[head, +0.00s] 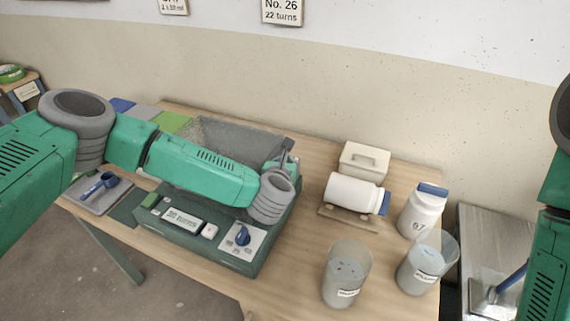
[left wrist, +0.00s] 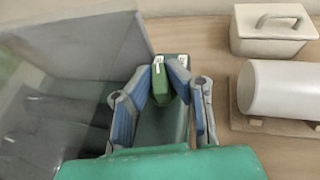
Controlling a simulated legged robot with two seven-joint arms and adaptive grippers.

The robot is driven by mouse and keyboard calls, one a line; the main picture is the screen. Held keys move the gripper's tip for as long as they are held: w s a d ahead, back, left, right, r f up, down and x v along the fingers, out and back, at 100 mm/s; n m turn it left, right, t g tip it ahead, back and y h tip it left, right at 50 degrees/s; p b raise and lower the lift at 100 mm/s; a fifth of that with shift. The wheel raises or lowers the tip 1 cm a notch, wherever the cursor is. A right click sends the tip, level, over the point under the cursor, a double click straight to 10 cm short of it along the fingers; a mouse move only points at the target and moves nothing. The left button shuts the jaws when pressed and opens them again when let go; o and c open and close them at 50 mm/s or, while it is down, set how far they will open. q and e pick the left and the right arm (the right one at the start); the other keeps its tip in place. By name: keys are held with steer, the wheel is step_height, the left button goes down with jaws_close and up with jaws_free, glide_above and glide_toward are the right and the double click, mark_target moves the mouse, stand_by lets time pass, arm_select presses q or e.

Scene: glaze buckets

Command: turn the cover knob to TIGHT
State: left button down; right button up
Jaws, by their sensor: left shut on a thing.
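My left gripper (left wrist: 170,68) is shut on a small green piece (left wrist: 160,82), which looks like the cover knob. A darker green part with small white labels lies beside and below it; I cannot read the labels or the knob's setting. In the head view my left arm reaches across the dark green machine (head: 190,243), and its wrist hides the gripper and most of the knob. The machine's front has a blue dial (head: 242,235) on a white plate and a display. The grey see-through bin (head: 235,135) is behind my arm. My right gripper is out of view.
A white lidded box (head: 364,160) and a white jar lying on a wooden cradle (head: 345,217) stand to the right. A blue-capped jar (head: 420,213) and two clear buckets (head: 342,288) (head: 415,280) stand nearer. A blue scoop (head: 100,184) lies at the left.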

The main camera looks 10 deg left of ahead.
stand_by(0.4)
arm_select(q)
steer(key=c, duration=1.6)
jaws_free()
steer(key=shift+o, duration=0.2)
steer(key=v, duration=1.2)
steer(key=shift+a+f, duration=0.1)
